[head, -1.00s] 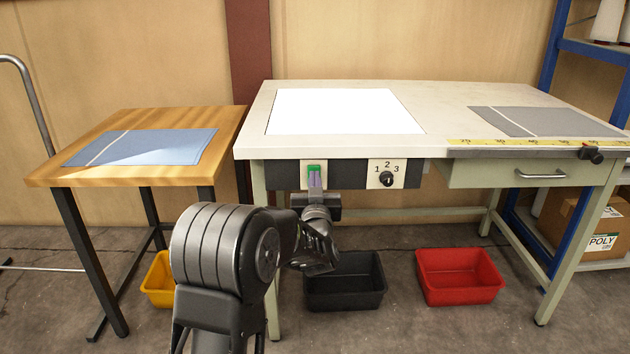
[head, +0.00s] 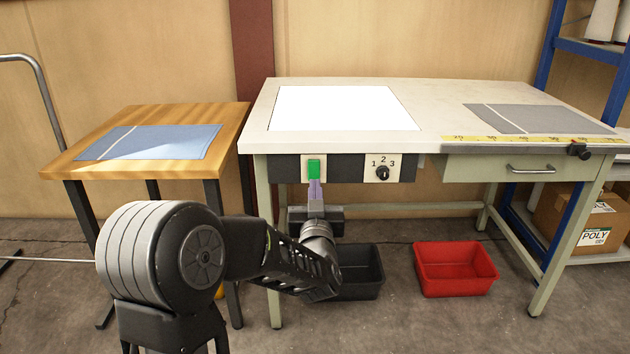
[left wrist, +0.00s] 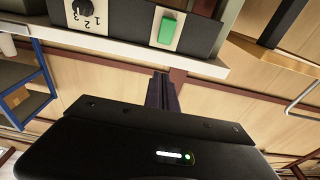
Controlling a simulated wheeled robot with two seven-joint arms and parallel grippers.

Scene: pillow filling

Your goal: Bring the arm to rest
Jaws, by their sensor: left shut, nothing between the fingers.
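My left gripper (head: 316,191) is shut and empty, pointing up just below the green switch (head: 313,168) on the front panel of the big workbench. In the left wrist view the shut fingers (left wrist: 162,92) stand apart from the green switch (left wrist: 167,30). My left arm (head: 270,258) reaches in from the lower left, in front of the bench. My right gripper is not in view.
The workbench (head: 440,100) has a lit white panel (head: 345,108), a dial (head: 382,172), and grey cloth (head: 540,118). A wooden table (head: 75,165) with blue cloth (head: 160,141) stands left. A black bin (head: 362,282) and red bin (head: 455,268) sit on the floor.

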